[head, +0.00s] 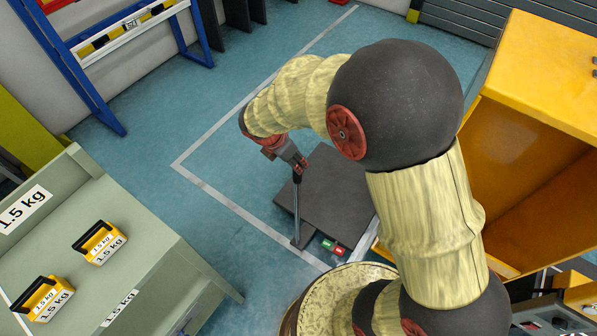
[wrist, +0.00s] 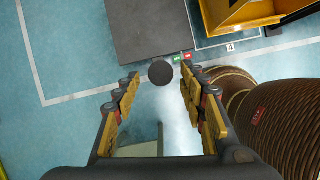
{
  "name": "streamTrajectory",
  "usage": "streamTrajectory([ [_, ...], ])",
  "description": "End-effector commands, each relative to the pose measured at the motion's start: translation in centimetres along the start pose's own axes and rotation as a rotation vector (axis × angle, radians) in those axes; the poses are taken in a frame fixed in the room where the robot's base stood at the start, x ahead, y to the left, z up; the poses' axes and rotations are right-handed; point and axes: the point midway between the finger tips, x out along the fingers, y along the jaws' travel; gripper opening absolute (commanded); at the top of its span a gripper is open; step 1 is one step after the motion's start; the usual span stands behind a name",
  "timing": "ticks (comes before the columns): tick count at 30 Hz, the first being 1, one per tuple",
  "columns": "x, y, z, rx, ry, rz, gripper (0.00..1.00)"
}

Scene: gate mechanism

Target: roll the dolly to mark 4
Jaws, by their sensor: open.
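A flat dark grey platform (head: 335,195), which looks like the dolly, lies low on the floor below my arm. An upright post (head: 297,213) rises from a small plate at its near corner. A green and red pedal-like piece (head: 333,247) sits beside that corner. My gripper (head: 298,172) points down at the post's top. In the wrist view my gripper (wrist: 159,86) is open, and a round dark knob (wrist: 160,72) shows between and just beyond the fingertips; contact cannot be told. The platform (wrist: 150,30) fills the upper middle there. A "4" label (wrist: 230,48) lies right of it.
A yellow open bin (head: 530,130) stands close on the right. A green-grey bench (head: 150,265) with yellow 1.5 kg weights (head: 98,242) is at left. A blue rack (head: 80,75) stands behind. White lines (head: 215,195) mark the blue floor, which is clear left of the platform.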

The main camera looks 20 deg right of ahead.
Motion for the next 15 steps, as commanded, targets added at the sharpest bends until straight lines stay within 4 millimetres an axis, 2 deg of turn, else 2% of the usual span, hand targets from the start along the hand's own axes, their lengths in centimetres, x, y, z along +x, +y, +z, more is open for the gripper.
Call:
streamTrajectory([
  [3,1.2,0.0,-0.5,0.001,0.000,0.001,0.42],
  [11,2.1,0.0,-0.7,0.002,0.000,0.000,0.42],
  [15,3.4,0.0,-0.7,0.002,0.001,0.000,0.42],
])
